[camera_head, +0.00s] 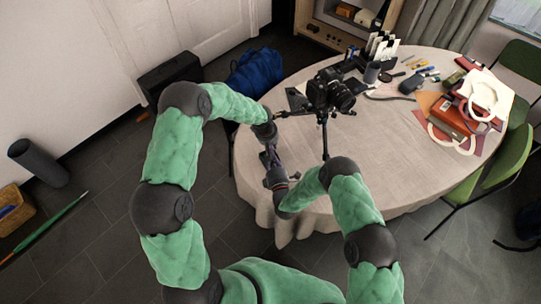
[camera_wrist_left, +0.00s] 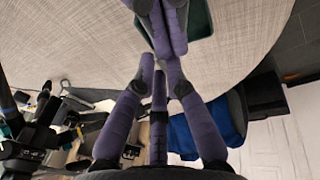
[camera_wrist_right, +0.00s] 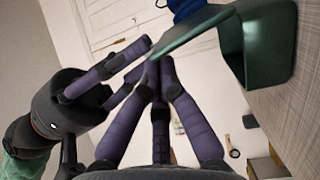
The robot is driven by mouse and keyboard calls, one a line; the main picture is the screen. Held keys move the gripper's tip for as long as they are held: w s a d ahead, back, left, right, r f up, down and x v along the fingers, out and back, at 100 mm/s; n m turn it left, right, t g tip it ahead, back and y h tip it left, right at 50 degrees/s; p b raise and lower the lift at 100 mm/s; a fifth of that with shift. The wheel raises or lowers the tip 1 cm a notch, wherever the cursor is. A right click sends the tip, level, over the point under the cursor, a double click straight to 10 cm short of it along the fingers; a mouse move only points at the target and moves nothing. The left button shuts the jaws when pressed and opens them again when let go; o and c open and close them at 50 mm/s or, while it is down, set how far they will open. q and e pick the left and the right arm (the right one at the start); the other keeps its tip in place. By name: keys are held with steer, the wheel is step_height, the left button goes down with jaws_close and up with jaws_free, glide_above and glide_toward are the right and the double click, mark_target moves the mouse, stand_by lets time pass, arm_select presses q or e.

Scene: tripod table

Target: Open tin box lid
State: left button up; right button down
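A dark green tin box (camera_wrist_right: 272,55) shows in the right wrist view, with its lid (camera_wrist_right: 185,33) a thin tilted panel standing out from the body. Part of the box (camera_wrist_left: 203,18) shows at the top of the left wrist view, behind my right gripper's fingers. My right gripper (camera_wrist_right: 158,66) has its purple fingertips close together at the lid's outer edge; whether they grip it is unclear. In the head view, the arms hide the box.
The round, cloth-covered table (camera_head: 385,180) has clear space right of my arms. A camera on a tripod (camera_head: 330,92) stands close beyond the grippers. Books and papers (camera_head: 465,110) clutter the right side. A blue bag (camera_head: 255,72) lies behind the table's left edge.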

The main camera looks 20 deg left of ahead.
steer(key=shift+w+d+r, duration=0.1)
steer(key=shift+w+r, duration=0.1)
steer(key=shift+w, duration=0.05)
